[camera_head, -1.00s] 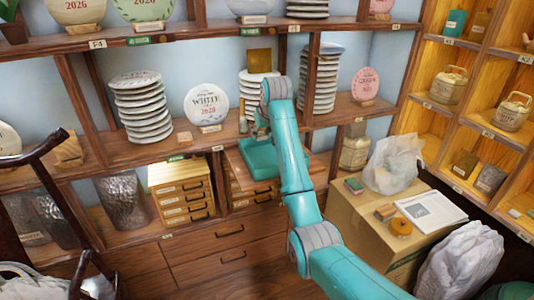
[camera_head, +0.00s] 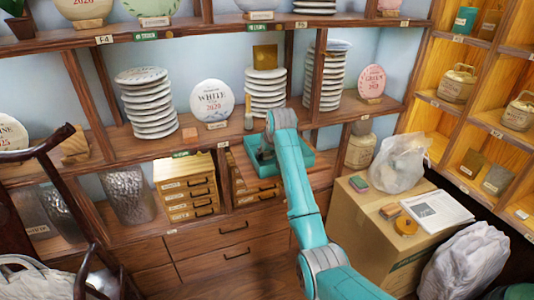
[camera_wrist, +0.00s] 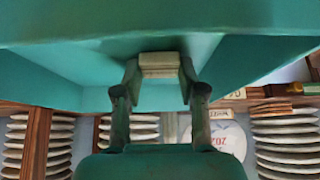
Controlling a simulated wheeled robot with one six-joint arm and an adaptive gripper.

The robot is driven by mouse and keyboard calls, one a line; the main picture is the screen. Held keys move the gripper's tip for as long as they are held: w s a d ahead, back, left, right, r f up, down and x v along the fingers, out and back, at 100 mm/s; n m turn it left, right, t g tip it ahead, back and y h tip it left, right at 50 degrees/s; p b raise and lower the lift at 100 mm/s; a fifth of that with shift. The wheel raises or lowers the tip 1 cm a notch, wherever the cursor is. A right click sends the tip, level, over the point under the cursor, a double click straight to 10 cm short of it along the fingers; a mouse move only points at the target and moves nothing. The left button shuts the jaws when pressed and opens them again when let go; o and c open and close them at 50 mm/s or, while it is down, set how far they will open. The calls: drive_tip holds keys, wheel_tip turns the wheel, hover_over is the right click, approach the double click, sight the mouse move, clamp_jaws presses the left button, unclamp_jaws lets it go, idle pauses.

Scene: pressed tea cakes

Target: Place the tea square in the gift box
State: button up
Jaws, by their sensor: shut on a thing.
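My gripper (camera_wrist: 158,82) is shut on a small pale block, which I take to be the tea square (camera_wrist: 160,62). In the wrist view the block sits between the two fingertips, against the teal inside of an open box. That teal box, which I take to be the gift box (camera_head: 299,157), rests on a wooden ledge in front of the middle shelf in the head view. I cannot tell whether the block touches the box floor.
Stacked plates (camera_head: 266,94) and a white disc (camera_head: 212,101) stand on the shelf behind the box. Small drawers (camera_head: 188,188) are at its left. A carton (camera_head: 375,230) with a plastic bag (camera_head: 400,161) stands at the right. Shelf posts flank the area.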

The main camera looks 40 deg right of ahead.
drive_tip(key=o, duration=0.8)
drive_tip(key=shift+f, duration=0.1)
drive_tip(key=shift+c, duration=0.2)
drive_tip(key=v, duration=1.2)
